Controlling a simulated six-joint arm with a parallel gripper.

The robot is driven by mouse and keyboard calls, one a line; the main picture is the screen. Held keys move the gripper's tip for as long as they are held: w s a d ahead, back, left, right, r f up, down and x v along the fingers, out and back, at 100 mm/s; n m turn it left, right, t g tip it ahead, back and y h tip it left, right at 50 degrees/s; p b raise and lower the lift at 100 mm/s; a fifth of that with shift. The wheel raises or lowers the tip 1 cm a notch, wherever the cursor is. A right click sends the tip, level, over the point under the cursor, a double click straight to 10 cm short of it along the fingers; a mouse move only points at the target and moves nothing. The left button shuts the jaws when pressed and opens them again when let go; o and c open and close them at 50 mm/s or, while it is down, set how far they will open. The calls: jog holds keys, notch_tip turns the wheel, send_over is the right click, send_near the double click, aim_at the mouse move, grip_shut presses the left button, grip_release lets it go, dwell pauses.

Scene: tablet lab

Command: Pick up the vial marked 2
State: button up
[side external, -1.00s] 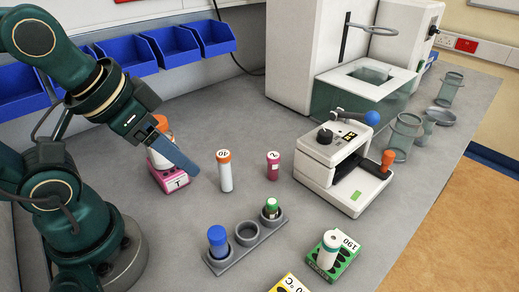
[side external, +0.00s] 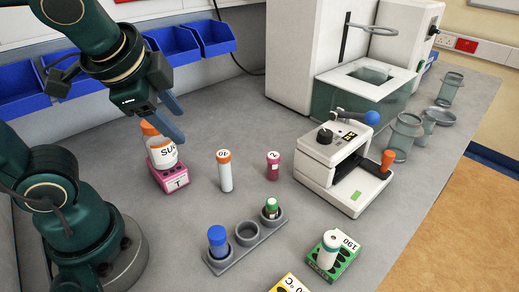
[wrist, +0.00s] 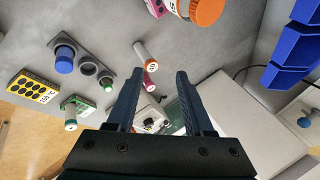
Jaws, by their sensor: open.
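The vial marked 2 (side external: 273,166) is a small dark pink vial standing upright on the grey bench, right of a white vial with an orange cap marked 40 (side external: 224,171). In the wrist view the vial marked 2 (wrist: 150,80) shows between the fingers, farther off, beside the vial marked 40 (wrist: 146,55). My gripper (side external: 176,118) is open and empty, high above the bench, left of both vials and near the orange-capped bottle. In the wrist view my gripper (wrist: 160,75) has its two dark fingers spread apart.
An orange-capped bottle (side external: 163,151) stands on a pink block (side external: 172,178). A grey three-hole rack (side external: 220,264) holds a blue-capped and a green-capped vial. A green block (side external: 344,267) holds a white vial. A white device (side external: 325,160) stands right of the vials.

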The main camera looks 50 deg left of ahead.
jog(key=w+a+m+t+y, duration=0.1)
jog(key=w+m+t+y, duration=0.15)
jog(key=w+m, duration=0.65)
jog(key=r+m+t, duration=0.1)
jog(key=m+t, duration=0.4)
jog(key=m, duration=1.2)
send_over(273, 156)
jog(key=s+d, duration=0.2)
jog(key=s, duration=0.2)
jog(key=shift+n+h, duration=0.4)
jog(key=shift+h, duration=0.05)
jog(key=f, duration=1.3)
jog(key=shift+a+f, duration=0.25)
jog(key=shift+f, duration=0.55)
jog(key=shift+x, duration=2.55)
grip_shut()
